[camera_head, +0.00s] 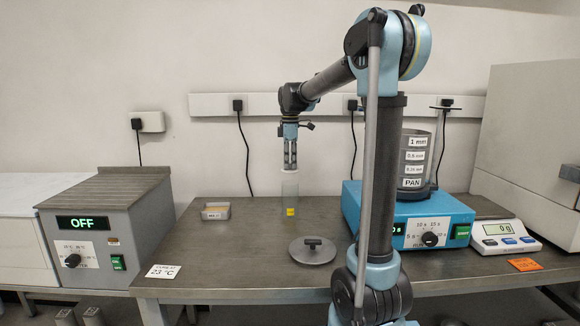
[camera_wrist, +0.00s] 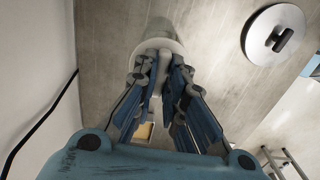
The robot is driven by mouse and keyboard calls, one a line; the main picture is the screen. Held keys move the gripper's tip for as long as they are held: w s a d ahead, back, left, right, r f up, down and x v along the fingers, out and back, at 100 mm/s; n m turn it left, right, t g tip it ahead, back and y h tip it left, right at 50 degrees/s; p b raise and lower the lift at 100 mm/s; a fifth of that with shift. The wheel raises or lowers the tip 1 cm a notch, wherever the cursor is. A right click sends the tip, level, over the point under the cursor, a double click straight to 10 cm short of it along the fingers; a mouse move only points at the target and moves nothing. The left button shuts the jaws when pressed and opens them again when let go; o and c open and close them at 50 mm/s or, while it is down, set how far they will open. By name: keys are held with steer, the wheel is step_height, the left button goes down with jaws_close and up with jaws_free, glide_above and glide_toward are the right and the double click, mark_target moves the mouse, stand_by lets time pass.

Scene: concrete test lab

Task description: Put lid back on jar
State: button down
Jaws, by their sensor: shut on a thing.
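A clear jar (camera_head: 291,192) with a yellow label stands upright on the bench, straight below my gripper (camera_head: 290,167). My gripper points down, and its fingers are shut on the knob of a pale round lid (camera_wrist: 152,45), which shows at the fingertips in the wrist view. In the head view the lid is small and faint at the top of the jar. I cannot tell whether it touches the rim or hangs just above it. The fingers hide part of the lid in the wrist view.
A grey metal disc with a dark knob (camera_head: 313,254) lies in front of the jar. A small tray (camera_head: 216,212) is to the left. The blue shaker (camera_head: 424,218) with its sieve stack (camera_head: 415,160) and a scale (camera_head: 504,238) are right; a hotplate unit (camera_head: 108,230) is left.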

mark_target(290, 171)
step_height(290, 171, up, 2)
steer(key=shift+r, duration=0.1)
steer(key=shift+f, duration=3.05)
steer(key=shift+f, duration=0.15)
stand_by(0.3)
steer(key=c, duration=1.6)
jaws_free()
steer(key=shift+o, duration=0.2)
steer(key=o, duration=0.5)
